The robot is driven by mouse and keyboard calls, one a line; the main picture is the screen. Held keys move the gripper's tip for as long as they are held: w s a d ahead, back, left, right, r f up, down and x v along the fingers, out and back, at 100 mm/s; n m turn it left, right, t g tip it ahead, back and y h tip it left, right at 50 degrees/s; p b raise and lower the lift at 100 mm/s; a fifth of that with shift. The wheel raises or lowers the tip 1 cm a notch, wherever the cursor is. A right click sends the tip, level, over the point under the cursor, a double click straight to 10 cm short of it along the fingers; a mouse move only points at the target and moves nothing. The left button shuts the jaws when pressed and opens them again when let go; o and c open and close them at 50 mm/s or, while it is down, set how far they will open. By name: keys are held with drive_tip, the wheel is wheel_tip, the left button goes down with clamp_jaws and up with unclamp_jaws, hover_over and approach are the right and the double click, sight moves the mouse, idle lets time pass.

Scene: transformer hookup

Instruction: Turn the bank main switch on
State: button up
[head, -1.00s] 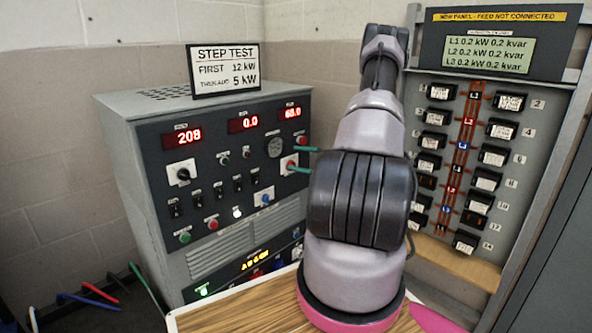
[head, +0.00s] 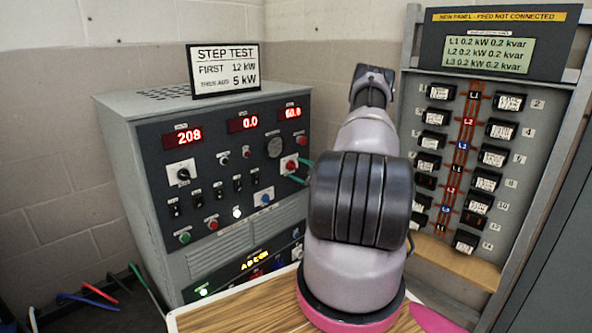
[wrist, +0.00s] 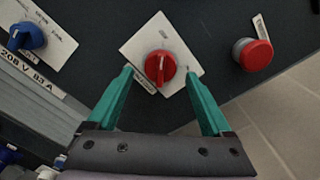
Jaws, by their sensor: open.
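A red rotary knob on a square white plate, which looks like the bank main switch (wrist: 160,67), is in the middle of the wrist view. It also shows on the right part of the grey cabinet's front in the head view (head: 290,165). The small print on its plate is too blurred to read. My gripper (wrist: 159,70) is open, with its green fingers on either side of the knob in that view. Whether they touch it I cannot tell. In the head view my arm hides most of the gripper; only the green fingers show by the knob.
A red push button (wrist: 256,53) sits right of the knob in the wrist view, and a blue rotary knob (wrist: 27,37) sits left. The load bank cabinet (head: 140,160) carries lit red displays. A breaker panel (head: 545,110) stands at right. A wooden tabletop (head: 240,318) is in front.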

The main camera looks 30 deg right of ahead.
drive_tip(key=shift+w+a, duration=0.15)
drive_tip(key=shift+w, duration=0.35)
drive_tip(key=shift+c, duration=0.3)
clamp_jaws()
